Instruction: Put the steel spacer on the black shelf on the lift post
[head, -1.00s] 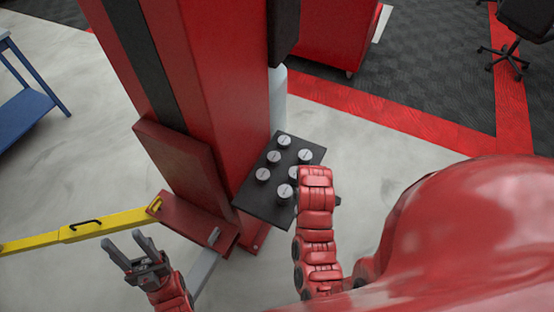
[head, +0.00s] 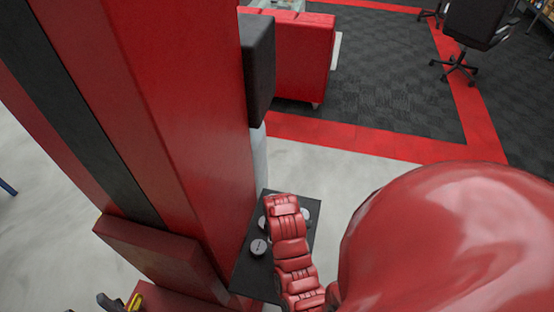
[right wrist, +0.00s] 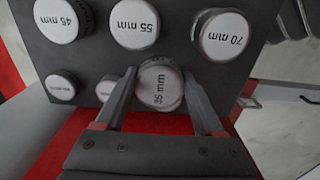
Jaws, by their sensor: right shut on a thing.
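The black shelf (head: 250,272) juts from the red lift post (head: 180,120) in the head view and carries several round steel spacers with pale labelled tops. In the right wrist view my right gripper (right wrist: 159,76) is shut on a steel spacer (right wrist: 158,90) whose label reads mm, its number hard to make out. That spacer is over or on the shelf (right wrist: 176,14); I cannot tell whether it touches it. In the head view my right arm covers the gripper and part of the shelf.
Other spacers marked 45 mm (right wrist: 64,20), 55 mm (right wrist: 134,25) and 70 mm (right wrist: 224,34) stand close by, with smaller ones beside the held spacer. A black box (head: 258,65) is on the post's side. A red cabinet (head: 305,55) and an office chair (head: 475,30) stand farther back.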

